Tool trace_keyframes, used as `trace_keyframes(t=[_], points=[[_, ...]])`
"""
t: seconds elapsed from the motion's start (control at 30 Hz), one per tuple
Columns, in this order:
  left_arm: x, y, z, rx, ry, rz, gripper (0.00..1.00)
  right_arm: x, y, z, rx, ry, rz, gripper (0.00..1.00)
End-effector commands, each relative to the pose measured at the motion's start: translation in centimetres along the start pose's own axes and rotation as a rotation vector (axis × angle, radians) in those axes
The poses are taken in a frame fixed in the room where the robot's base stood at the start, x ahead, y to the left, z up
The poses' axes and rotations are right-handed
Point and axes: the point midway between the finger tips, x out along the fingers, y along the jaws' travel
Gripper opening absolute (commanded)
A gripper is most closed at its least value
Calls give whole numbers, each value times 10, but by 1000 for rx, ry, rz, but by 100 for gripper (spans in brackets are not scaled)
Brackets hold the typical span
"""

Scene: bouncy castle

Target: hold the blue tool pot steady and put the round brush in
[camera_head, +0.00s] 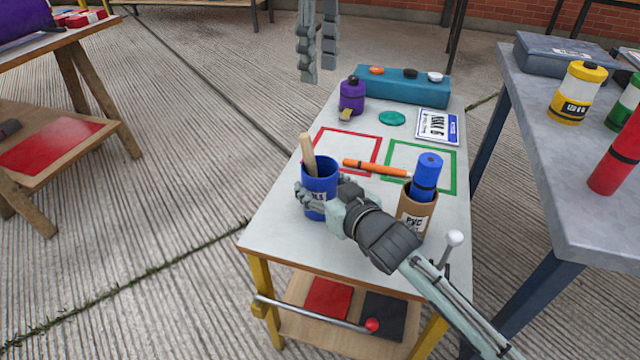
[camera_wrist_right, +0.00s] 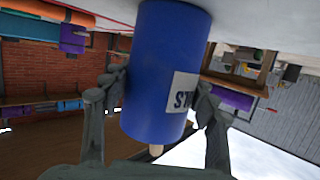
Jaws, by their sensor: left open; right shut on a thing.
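The blue tool pot (camera_head: 319,186) stands upright near the left front of the white-topped table. A wooden handle (camera_head: 308,155) sticks up out of it; what is at its lower end is hidden. My right gripper (camera_wrist_right: 158,92) is shut on the pot, one finger on each side, in the right wrist view. There the pot (camera_wrist_right: 160,60) appears upside down with a white label. My left gripper (camera_head: 317,68) is open and empty at the top of the head view, away from the pot. I cannot tell which thing is the round brush; an orange rod (camera_head: 375,168) lies near the outlined squares.
A brown PVC tube (camera_head: 416,215) holding a blue roll (camera_head: 426,172) stands right of the pot, close to my right arm. A purple bottle (camera_head: 351,97), teal box (camera_head: 400,86) and white sign (camera_head: 437,126) are behind. A grey table (camera_head: 560,150) stands right.

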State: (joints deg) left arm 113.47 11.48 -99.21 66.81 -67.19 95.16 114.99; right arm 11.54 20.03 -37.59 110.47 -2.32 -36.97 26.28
Motion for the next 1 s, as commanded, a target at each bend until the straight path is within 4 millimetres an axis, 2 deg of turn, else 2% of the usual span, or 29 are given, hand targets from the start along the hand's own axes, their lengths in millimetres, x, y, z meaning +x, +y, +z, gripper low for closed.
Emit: trace_keyframes(t=[0.1, 0.37, 0.4, 0.6, 0.87, 1.0], points=[[-6, 0, 0, 1, 0, 0, 40, 0, 0, 0, -1, -1, 1, 18], [-7, 0, 0, 0, -1, 1, 40, 0, 0, 0, -1, -1, 1, 18], [-7, 0, 0, 0, 0, 1, 40, 0, 0, 0, -1, -1, 1, 60], [-7, 0, 0, 0, 0, 1, 40, 0, 0, 0, 0, -1, 0, 83], [-7, 0, 0, 0, 0, 0, 40, 0, 0, 0, 0, 0, 0, 83], [-7, 0, 0, 0, 0, 1, 40, -8, 0, 0, 0, 0, 0, 83]])
